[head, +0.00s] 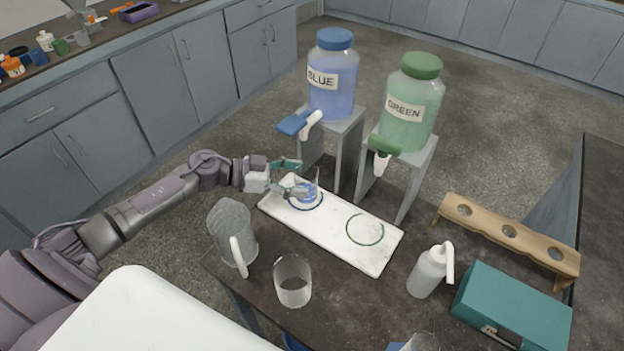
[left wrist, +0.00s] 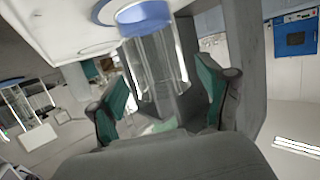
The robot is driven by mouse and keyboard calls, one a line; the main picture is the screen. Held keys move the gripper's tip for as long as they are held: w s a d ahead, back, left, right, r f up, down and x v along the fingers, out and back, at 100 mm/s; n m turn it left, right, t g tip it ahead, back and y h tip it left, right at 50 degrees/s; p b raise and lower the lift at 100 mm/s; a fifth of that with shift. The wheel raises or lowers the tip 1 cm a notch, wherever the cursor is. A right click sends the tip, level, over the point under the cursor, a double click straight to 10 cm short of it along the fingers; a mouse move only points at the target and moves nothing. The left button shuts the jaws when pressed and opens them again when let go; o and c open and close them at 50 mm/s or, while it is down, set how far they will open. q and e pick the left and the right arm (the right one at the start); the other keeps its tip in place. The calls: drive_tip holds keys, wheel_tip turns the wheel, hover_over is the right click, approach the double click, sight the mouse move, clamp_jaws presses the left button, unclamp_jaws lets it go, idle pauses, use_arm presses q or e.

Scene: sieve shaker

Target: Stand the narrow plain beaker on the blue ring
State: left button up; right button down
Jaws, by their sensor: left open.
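The narrow clear beaker (head: 313,184) stands upright on the white board, at the blue ring (head: 319,206), with a little blue liquid in its bottom. In the left wrist view the beaker (left wrist: 155,65) appears upside down, its blue liquid near the top of the picture. My left gripper (head: 287,180) is open at the beaker's left side. In the left wrist view its two fingers (left wrist: 163,92) stand apart on either side of the beaker, with gaps visible. Part of the ring is hidden by the beaker and gripper. My right gripper is not in view.
The white board (head: 335,212) also bears a green ring (head: 365,229). A jug (head: 233,235) and wider beaker (head: 293,281) stand in front. Blue (head: 332,80) and green (head: 411,105) dispensers stand behind. A wash bottle (head: 427,272) and teal box (head: 512,308) are right.

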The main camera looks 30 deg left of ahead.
use_arm(q)
drive_tip(key=v, duration=0.6)
drive_tip(key=shift+s+a, duration=0.2)
drive_tip(key=shift+s+a+r, duration=0.25)
drive_tip(key=shift+a, duration=0.1)
drive_tip(key=shift+a, duration=0.1)
